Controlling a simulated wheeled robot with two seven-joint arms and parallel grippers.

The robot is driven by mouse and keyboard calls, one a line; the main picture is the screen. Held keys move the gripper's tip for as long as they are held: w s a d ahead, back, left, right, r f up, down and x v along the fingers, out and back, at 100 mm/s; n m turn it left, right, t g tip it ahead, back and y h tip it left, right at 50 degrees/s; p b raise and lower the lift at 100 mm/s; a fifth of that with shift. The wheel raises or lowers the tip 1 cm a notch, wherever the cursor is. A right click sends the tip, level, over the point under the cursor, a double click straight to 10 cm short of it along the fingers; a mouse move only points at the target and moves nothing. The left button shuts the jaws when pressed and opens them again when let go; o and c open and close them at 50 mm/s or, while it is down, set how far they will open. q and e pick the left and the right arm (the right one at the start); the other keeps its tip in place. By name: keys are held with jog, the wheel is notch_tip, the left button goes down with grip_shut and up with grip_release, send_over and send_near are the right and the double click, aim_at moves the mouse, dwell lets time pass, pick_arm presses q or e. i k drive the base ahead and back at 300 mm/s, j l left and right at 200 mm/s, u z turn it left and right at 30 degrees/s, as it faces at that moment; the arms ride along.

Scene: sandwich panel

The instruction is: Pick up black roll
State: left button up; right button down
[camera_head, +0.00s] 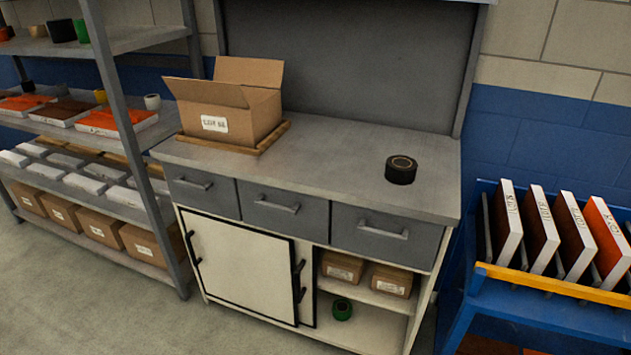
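A black roll (401,170) with a tan inner ring lies flat on the right part of the grey worktop (330,163). Its upper face and near side show, and nothing covers it. It stands apart from the other things on the worktop. Neither of my grippers is in the head view.
An open cardboard box (228,108) sits on a wooden tray (262,146) at the worktop's left. A blue rack (535,315) with upright panels stands at the right. Loaded grey shelves (125,40) stand at the left. A green roll (342,309) lies in the cabinet. The worktop's middle is clear.

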aim_at(400, 170)
jog(key=i+l+z, duration=0.15)
jog(key=i+l, duration=0.35)
jog(key=i+l+z, duration=0.15)
jog(key=i+l, duration=0.3)
jog(key=i, duration=0.15)
